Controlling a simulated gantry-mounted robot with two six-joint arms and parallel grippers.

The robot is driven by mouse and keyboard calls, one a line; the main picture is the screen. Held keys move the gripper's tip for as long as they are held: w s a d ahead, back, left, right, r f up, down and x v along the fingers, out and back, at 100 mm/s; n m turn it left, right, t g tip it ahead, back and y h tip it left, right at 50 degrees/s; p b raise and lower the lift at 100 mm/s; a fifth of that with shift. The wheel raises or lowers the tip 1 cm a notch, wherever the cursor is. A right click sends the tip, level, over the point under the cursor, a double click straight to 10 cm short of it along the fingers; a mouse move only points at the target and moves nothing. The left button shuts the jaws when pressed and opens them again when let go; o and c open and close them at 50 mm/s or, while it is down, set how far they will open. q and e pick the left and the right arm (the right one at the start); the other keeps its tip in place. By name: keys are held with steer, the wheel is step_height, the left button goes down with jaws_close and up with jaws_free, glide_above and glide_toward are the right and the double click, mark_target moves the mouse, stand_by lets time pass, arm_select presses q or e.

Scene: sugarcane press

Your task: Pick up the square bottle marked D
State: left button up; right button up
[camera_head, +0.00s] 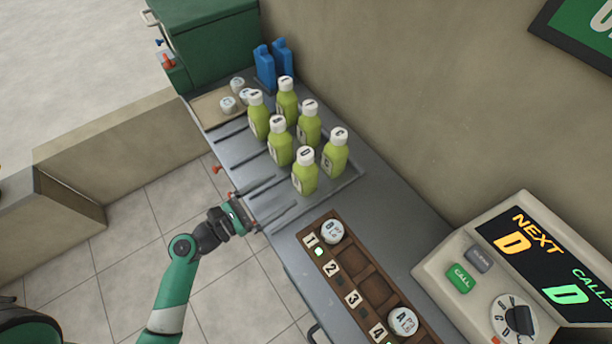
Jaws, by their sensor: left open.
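Several green square bottles with white lettered caps stand upright in a group on the metal counter. The nearest one (305,175) has a cap mark that looks like D, though the letter is small. A bottle with a cap that looks like C (335,158) stands just right of it and behind. My left gripper (247,216) is open and empty at the counter's front edge, left of and below the nearest bottle and apart from it. My right gripper is not in view.
A brown slotted rack (352,285) numbered from 1 holds two white-capped items. A console (520,265) shows NEXT D and a green D. Blue bottles (272,65) and a green box (210,40) stand at the back. A wall runs along the right.

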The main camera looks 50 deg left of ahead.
mark_target(296, 180)
arm_select(q)
steer(key=w, duration=0.4)
steer(key=shift+d, duration=0.1)
steer(key=shift+w+d+b, duration=0.1)
steer(key=shift+w+b, duration=0.05)
steer(key=shift+b, duration=0.25)
steer(key=w, duration=0.2)
steer(key=w+b, duration=0.1)
steer(key=w, duration=0.1)
steer(key=shift+w+d, duration=0.2)
steer(key=shift+w, duration=0.2)
steer(key=shift+s, duration=0.1)
steer(key=shift+c, duration=0.9)
jaws_close()
